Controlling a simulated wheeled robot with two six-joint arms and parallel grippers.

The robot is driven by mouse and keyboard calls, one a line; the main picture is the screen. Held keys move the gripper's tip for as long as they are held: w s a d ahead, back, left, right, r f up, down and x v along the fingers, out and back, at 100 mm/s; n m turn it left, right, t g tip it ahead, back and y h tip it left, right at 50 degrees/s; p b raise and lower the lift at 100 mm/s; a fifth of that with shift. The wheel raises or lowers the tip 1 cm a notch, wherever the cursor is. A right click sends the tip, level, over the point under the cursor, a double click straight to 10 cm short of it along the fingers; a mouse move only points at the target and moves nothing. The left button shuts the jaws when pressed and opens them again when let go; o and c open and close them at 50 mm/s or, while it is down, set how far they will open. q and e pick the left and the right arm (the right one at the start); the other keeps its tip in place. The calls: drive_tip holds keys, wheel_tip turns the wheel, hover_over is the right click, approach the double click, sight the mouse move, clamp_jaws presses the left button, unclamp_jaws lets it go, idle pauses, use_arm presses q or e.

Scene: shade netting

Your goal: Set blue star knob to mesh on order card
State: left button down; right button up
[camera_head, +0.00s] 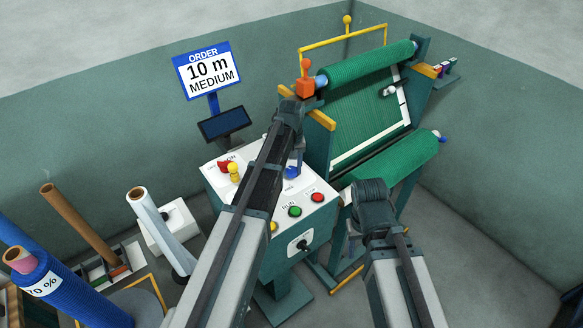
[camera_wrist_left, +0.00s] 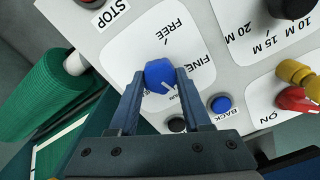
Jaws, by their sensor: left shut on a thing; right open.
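The blue star knob (camera_wrist_left: 160,78) sits on the white panel in the left wrist view, between the two fingers of my left gripper (camera_wrist_left: 160,84), which is shut on it. FREE and FINE are printed near it; another label is partly hidden by a finger. A white mark shows on the knob's lower right side; which label it points to is unclear. The order card (camera_head: 208,72) reads 10 m MEDIUM. My right gripper (camera_head: 372,200) is open and empty, right of the panel.
The panel (camera_head: 325,208) also bears a green button (camera_head: 295,211), a red stop button (camera_head: 317,197), a red knob and a yellow knob (camera_head: 234,173). Green netting (camera_head: 365,110) hangs on the frame behind. Rolls (camera_head: 75,292) stand at the left.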

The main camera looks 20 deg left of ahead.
sight(292, 169)
use_arm(q)
drive_tip(key=shift+m, duration=1.7)
drive_tip(key=shift+c, duration=1.8)
unclamp_jaws()
drive_tip(key=shift+r, duration=0.1)
wheel_tip(292, 169, up, 14)
drive_tip(key=p, duration=1.3)
drive_tip(key=shift+f+p, duration=0.2)
drive_tip(key=shift+p, duration=0.2)
